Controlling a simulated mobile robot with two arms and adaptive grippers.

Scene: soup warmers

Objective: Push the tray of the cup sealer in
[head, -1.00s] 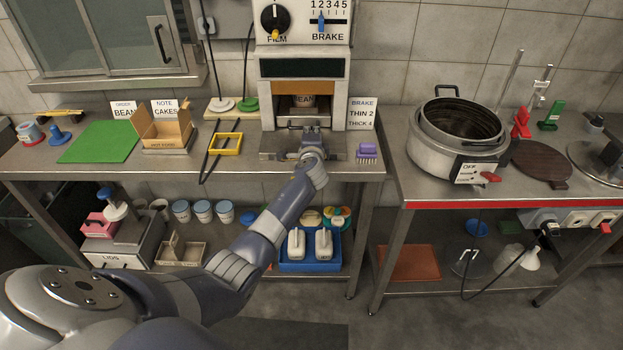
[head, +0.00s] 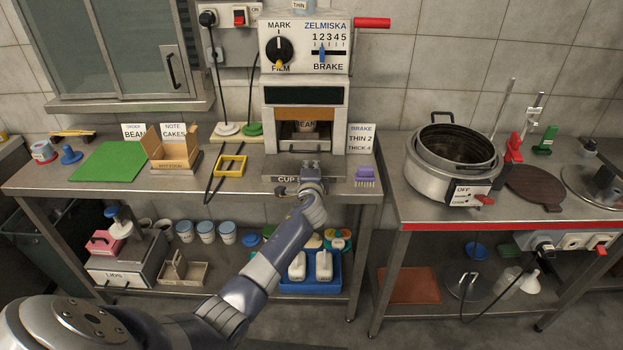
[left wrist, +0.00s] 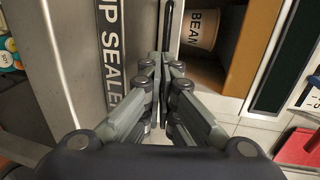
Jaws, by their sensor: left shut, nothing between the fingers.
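The cup sealer (head: 270,125) stands at the back middle of the left table. A cup marked BEAN (head: 304,125) sits in its opening; it also shows in the left wrist view (left wrist: 203,28). The tray (head: 325,151) is low in the opening, beneath the cup, and its far part is hidden. My left gripper (head: 310,165) is in front of the opening, over the sealer's base. Its fingers (left wrist: 164,62) are shut and empty, close to a dark handle bar (left wrist: 173,25); whether they touch it is unclear. My right gripper is not in view.
A purple brush-like block (head: 365,174) and a brake sign (head: 361,138) stand right of the sealer. A yellow frame (head: 230,166) and a cardboard box (head: 172,152) are to its left. A large pot (head: 455,160) stands on the right table.

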